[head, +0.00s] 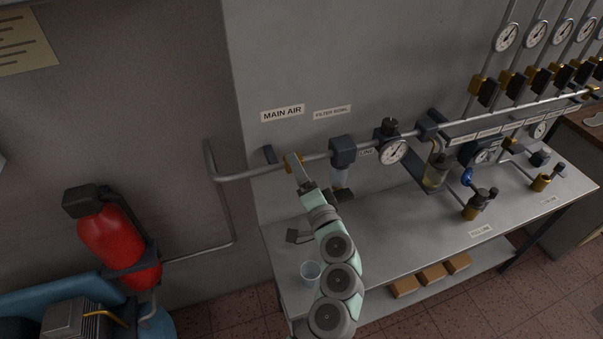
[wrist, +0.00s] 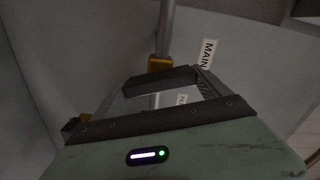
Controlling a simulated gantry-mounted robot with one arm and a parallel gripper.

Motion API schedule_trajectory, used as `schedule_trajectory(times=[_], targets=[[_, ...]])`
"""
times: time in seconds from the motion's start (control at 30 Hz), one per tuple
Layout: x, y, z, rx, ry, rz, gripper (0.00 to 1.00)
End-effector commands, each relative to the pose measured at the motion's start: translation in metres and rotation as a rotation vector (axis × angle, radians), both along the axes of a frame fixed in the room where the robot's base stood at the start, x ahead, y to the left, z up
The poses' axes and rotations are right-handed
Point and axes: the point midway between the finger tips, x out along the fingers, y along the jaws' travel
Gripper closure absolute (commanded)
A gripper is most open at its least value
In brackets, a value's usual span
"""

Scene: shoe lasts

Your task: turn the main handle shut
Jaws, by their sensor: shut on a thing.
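The main valve (head: 287,160) is a brass body on the grey pipe, below the MAIN AIR label (head: 282,113). My gripper (head: 295,160) is at this valve, reaching up from the front. It is shut on the main handle, which is mostly hidden by my fingers, so I cannot tell its exact angle. In the wrist view, the dark fingers (wrist: 180,77) lie close to a brass piece (wrist: 159,62) on the pipe. Part of the MAIN label (wrist: 208,54) shows beside them.
A dark filter housing (head: 343,151) and a pressure gauge (head: 394,152) sit along the pipe to the right. A clear cup (head: 310,271) stands on the bench (head: 400,245) below. A red tank (head: 110,238) is at the left. The wall above the pipe is mostly clear.

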Motion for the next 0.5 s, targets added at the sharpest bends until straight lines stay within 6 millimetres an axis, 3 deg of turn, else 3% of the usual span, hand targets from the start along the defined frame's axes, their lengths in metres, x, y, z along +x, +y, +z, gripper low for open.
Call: schedule_trajectory(times=[0.5], targets=[[0.0001,-0.0006,-0.0004,0.306,0.108,0.000,0.54]])
